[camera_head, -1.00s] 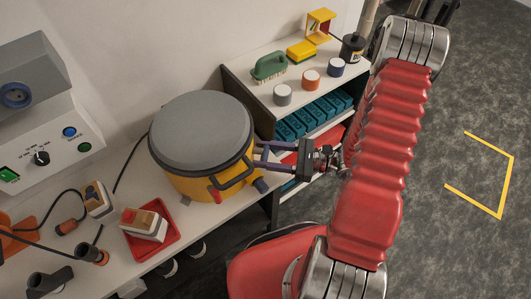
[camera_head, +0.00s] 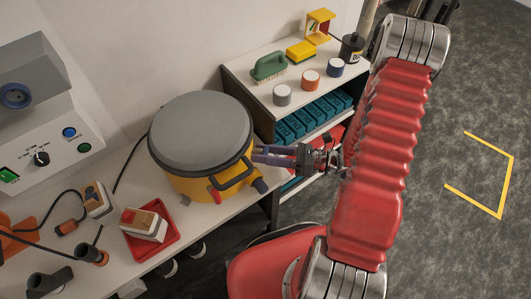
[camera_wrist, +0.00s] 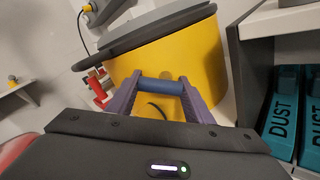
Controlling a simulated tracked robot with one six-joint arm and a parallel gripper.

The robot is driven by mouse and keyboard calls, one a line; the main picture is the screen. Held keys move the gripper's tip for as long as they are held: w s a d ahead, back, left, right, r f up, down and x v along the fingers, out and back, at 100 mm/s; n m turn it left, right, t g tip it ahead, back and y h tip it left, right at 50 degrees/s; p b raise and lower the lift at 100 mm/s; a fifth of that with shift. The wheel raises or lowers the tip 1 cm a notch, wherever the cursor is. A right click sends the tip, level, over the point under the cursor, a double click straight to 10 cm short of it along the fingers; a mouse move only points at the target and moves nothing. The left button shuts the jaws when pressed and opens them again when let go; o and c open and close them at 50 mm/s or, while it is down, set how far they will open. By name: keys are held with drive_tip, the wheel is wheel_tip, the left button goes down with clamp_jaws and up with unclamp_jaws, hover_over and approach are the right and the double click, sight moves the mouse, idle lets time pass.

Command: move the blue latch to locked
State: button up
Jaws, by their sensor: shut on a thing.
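The blue latch (camera_wrist: 162,86) shows in the wrist view as a short blue bar across the space between my two purple fingers, in front of the yellow drum (camera_wrist: 190,55). My gripper (camera_wrist: 160,88) is shut on it, one finger at each end. In the head view, my gripper (camera_head: 258,153) reaches the right side of the yellow drum (camera_head: 190,185) from the right. The latch cannot be made out there behind the fingers.
Right of the drum stands a shelf (camera_head: 262,97) with a green brush (camera_head: 268,67), several round caps and teal boxes (camera_head: 300,125). A red tray (camera_head: 168,247) lies front left on the bench. A grey control unit (camera_head: 40,130) stands far left.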

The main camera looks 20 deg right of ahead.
drive_tip(key=m, duration=0.6)
drive_tip(key=shift+w+d+r, duration=0.15)
drive_tip(key=shift+w, duration=0.2)
drive_tip(key=m, duration=0.6)
drive_tip(key=shift+w+d, duration=0.1)
drive_tip(key=shift+w, duration=0.1)
drive_tip(key=o, duration=0.8)
drive_tip(key=shift+o, duration=1.3)
drive_tip(key=shift+s, duration=0.1)
drive_tip(key=v, duration=1.3)
drive_tip(key=shift+d, duration=0.3)
drive_tip(key=shift+s, duration=0.15)
